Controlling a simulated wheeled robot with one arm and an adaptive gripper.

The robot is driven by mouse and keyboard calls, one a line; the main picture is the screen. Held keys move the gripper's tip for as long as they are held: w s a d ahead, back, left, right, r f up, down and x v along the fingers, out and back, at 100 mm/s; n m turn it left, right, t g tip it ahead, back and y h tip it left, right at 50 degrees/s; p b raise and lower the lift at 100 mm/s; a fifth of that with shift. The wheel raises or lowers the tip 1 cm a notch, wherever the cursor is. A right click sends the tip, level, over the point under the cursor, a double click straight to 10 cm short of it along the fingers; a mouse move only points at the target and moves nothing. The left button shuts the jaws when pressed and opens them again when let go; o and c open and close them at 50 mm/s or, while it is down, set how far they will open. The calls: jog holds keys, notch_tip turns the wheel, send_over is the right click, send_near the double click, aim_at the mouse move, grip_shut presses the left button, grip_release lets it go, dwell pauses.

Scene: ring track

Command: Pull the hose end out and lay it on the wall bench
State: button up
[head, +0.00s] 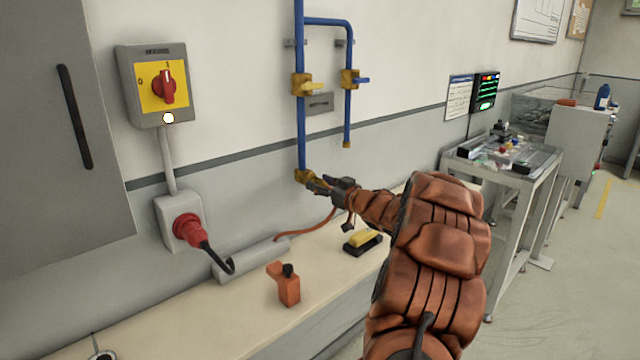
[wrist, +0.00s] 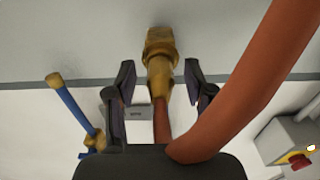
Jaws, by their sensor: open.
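The brass coupling (head: 303,176) is at the lower end of the long blue wall pipe (head: 301,130). In the wrist view the brass fitting (wrist: 160,55) stands between my gripper's fingers (wrist: 158,78), with a gap on both sides. My gripper (head: 318,186) is open around the fitting and holds nothing. The orange hose (head: 310,229) hangs from there to the wall bench (head: 215,314). In the wrist view the hose (wrist: 245,95) runs close past the right finger. The exact joint between hose end and coupling is hard to make out.
The red plug (head: 189,230) and switch box (head: 158,86) are on the wall at left. The front left of the bench is mostly clear.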

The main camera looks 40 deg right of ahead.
aim_at(327, 187)
jog(key=shift+c, duration=0.2)
grip_shut()
dwell(0.3)
jog(key=shift+s+p, duration=0.7)
jog(key=shift+s, duration=2.25)
jog(key=shift+a, duration=0.15)
